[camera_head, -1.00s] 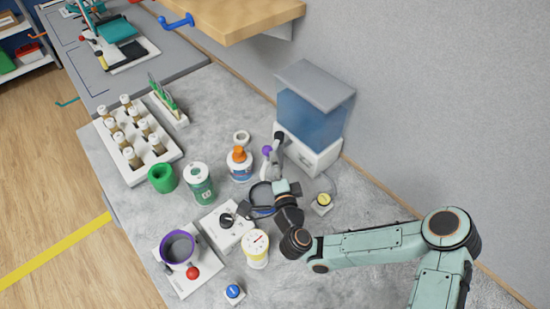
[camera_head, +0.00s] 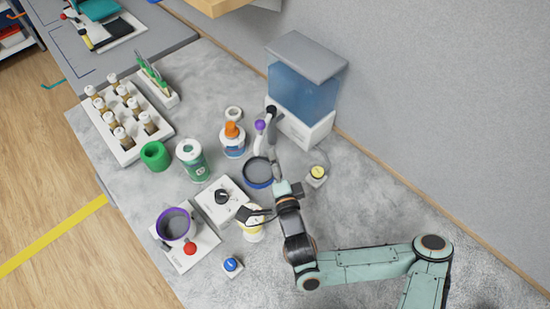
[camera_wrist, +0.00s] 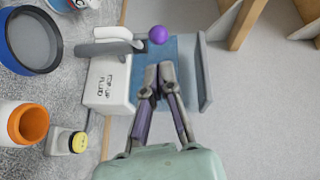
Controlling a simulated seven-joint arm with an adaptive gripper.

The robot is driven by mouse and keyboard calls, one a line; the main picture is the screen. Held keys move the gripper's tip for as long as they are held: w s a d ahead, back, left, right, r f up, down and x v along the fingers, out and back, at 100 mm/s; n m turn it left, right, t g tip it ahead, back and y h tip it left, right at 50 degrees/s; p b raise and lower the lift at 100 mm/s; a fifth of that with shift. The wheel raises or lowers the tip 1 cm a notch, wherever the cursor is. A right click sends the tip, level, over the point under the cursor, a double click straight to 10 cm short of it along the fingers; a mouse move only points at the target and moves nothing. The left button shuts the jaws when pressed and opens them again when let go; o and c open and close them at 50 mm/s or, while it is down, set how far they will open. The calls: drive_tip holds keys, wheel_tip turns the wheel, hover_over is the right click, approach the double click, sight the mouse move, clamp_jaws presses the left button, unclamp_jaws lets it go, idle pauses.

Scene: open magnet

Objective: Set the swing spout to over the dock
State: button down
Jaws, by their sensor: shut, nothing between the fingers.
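The swing spout (camera_head: 262,143) is a pale arm with a purple ball knob (camera_head: 260,125) on the front of a blue tank with a white base (camera_head: 307,130). In the wrist view, the grey spout (camera_wrist: 105,47) reaches left from the purple ball (camera_wrist: 158,34). A blue-rimmed grey dish (camera_head: 257,184) lies near the spout's free end; I cannot tell whether it is the dock. My gripper (camera_head: 273,140) is in front of the tank, right of the knob. In the wrist view, its fingers (camera_wrist: 159,68) are close together and empty, beside the ball without visibly gripping it.
A yellow-topped button block (camera_head: 317,174) stands right of the gripper. An orange-capped bottle (camera_head: 232,143) and a green-labelled jar (camera_head: 191,160) stand left. A white jar (camera_head: 254,236) is partly hidden beneath my wrist. Bare bench lies at the lower right.

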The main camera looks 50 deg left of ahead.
drive_tip(key=shift+s+d+r, duration=0.1)
drive_tip(key=shift+s+d, duration=0.1)
drive_tip(key=shift+d, duration=0.3)
idle(0.3)
